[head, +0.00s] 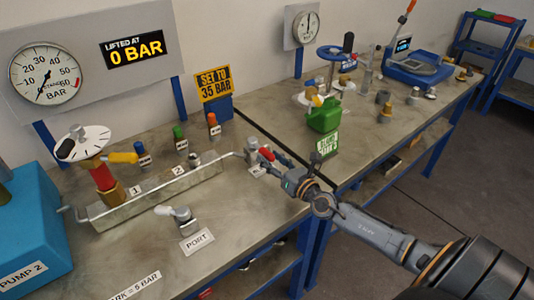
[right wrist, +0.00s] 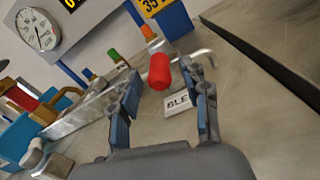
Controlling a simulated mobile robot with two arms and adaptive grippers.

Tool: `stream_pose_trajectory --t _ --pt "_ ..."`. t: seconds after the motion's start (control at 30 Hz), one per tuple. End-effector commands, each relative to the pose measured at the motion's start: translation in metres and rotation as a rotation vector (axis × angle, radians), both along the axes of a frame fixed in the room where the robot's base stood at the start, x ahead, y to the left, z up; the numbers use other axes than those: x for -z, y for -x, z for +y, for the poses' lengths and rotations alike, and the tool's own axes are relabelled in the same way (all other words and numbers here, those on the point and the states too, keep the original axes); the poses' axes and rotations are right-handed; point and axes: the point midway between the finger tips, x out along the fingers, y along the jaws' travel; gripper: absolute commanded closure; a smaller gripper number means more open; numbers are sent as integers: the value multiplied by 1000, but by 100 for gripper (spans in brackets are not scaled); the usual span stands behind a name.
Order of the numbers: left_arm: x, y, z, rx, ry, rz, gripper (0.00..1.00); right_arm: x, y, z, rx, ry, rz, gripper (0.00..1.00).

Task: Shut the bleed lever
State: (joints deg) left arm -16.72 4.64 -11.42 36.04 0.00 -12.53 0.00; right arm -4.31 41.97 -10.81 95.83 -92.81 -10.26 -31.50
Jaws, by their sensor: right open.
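The bleed lever has a red handle (head: 266,154) and sits at the right end of a metal manifold (head: 160,194). In the right wrist view the red handle (right wrist: 159,72) shows between the fingers, pointing toward the camera. A partly covered label starting "BLE" (right wrist: 178,103) lies beside it. My right gripper (head: 277,169) is at the lever, coming from the right. In the wrist view the right gripper (right wrist: 163,83) is open, one finger on each side of the handle; I cannot tell whether either touches it. My left gripper is not in view.
A yellow lever (head: 122,157) under a white dial stands at the manifold's left. A PORT fitting (head: 182,217) stands in front. A green can (head: 324,115) stands on the bench beyond the gap. A gauge sign reads 0 BAR (head: 137,48).

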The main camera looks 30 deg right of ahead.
Motion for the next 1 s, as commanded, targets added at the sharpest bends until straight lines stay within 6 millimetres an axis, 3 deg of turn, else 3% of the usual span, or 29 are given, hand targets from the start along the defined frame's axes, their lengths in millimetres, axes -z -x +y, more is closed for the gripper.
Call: stream_pose_trajectory --t 0.23,0.57,0.8,1.0 --pt "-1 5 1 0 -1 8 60 0 -21 1 1 -1 -1 54" --pt "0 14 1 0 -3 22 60 0 -24 1 1 0 0 54" --pt "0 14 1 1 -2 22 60 0 -23 1 1 0 0 100" --pt "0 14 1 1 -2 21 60 0 -23 1 1 0 0 100"
